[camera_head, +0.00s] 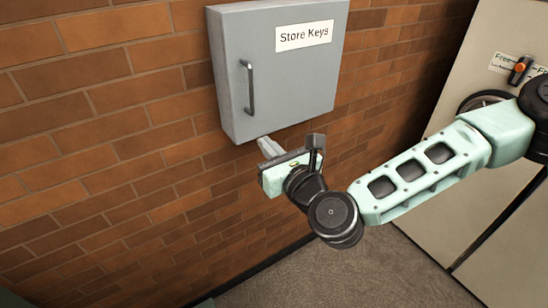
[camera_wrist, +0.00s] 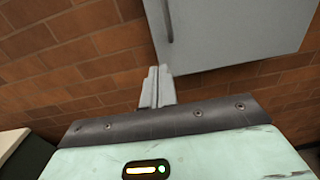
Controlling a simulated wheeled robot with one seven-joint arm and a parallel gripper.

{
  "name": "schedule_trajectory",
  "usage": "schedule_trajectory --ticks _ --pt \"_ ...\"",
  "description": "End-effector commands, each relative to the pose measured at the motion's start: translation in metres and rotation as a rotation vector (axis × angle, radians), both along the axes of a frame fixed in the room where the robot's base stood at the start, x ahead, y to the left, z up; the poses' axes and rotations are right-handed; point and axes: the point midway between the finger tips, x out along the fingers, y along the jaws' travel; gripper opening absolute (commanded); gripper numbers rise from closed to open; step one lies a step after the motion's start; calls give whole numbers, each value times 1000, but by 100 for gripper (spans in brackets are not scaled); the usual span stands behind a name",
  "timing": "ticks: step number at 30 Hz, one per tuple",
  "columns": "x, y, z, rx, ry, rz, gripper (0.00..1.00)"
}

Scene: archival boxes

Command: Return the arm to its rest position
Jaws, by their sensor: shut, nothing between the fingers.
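My gripper (camera_head: 268,146) is shut and empty, just below the lower edge of the grey key cabinet in the head view. In the wrist view its fingers (camera_wrist: 157,88) are together, pointing at the brick wall beneath the cabinet. My pale green arm reaches in from the right side of the head view, bent at a dark joint near the middle. I cannot tell whether the fingertips touch the wall.
The grey cabinet (camera_head: 283,80), labelled "Store Keys", is closed on the brick wall (camera_head: 100,140); it also shows in the wrist view (camera_wrist: 235,35). A cream cabinet (camera_head: 440,170) with a dark wheel and an orange-handled part stands right. Carpet (camera_head: 340,280) below is clear.

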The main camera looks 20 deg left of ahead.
Motion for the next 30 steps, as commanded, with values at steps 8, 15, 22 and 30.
schedule_trajectory --ticks 8,15,22,30 --pt "-12 -15 0 1 -1 -1 0" --pt "-39 -3 -4 -200 -151 149 0" --pt "-95 -11 -34 -734 -574 542 0" --pt "-128 -85 -58 -1273 -1021 1020 0"
